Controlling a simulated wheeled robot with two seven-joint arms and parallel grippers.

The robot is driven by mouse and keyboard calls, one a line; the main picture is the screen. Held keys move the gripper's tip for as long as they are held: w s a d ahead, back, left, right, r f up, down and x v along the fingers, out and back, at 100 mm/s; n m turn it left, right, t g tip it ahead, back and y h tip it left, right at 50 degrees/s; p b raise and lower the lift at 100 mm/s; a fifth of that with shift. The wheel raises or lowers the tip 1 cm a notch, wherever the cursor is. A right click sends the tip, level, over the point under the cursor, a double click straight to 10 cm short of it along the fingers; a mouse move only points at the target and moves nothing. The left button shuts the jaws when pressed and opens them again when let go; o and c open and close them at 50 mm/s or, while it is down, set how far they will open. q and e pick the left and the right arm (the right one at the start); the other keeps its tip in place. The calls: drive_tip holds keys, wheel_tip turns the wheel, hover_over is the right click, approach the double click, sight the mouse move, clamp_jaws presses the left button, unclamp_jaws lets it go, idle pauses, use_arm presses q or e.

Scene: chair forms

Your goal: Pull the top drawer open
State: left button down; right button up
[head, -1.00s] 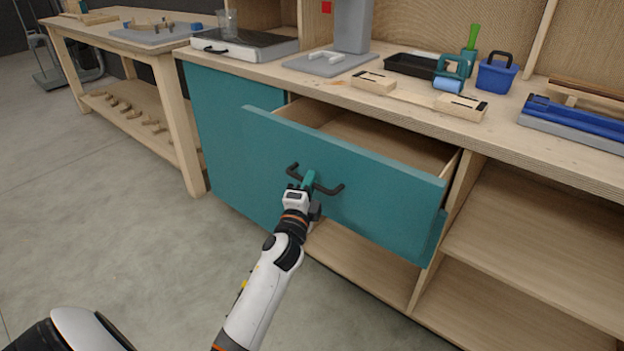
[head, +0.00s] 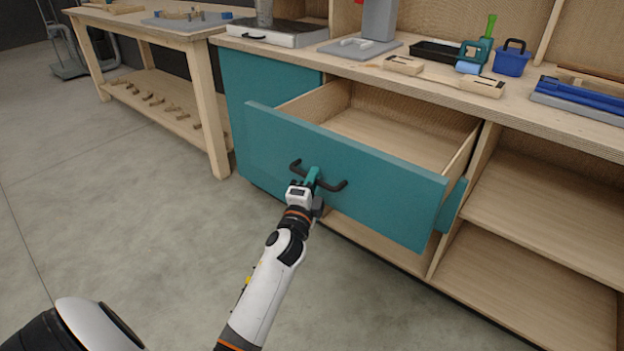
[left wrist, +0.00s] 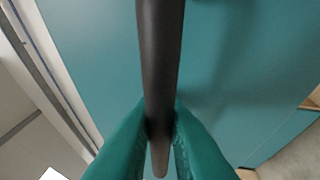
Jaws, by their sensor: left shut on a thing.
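The top drawer (head: 365,185) has a teal front and stands well out from the workbench, with its bare wooden inside showing and looking empty. Its dark bar handle (head: 333,187) runs across the middle of the front. My left gripper (head: 311,177) is shut on the handle. In the left wrist view the green fingers (left wrist: 160,135) press on both sides of the dark handle bar (left wrist: 160,60), with the teal front behind it. My right gripper is not in view.
The benchtop (head: 420,85) carries wooden blocks, a black tray (head: 435,52) and a blue caddy (head: 512,60). Open shelves (head: 545,200) lie to the right of the drawer. A wooden side table (head: 205,90) stands at the left. The floor in front is clear.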

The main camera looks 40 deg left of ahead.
use_arm(q)
drive_tip(key=c, duration=1.5)
unclamp_jaws()
drive_tip(key=shift+o, duration=0.2)
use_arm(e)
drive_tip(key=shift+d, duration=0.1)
use_arm(q)
drive_tip(key=v, duration=1.2)
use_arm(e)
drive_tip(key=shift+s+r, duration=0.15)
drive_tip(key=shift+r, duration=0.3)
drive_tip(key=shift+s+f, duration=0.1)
use_arm(q)
drive_tip(key=shift+f, duration=0.15)
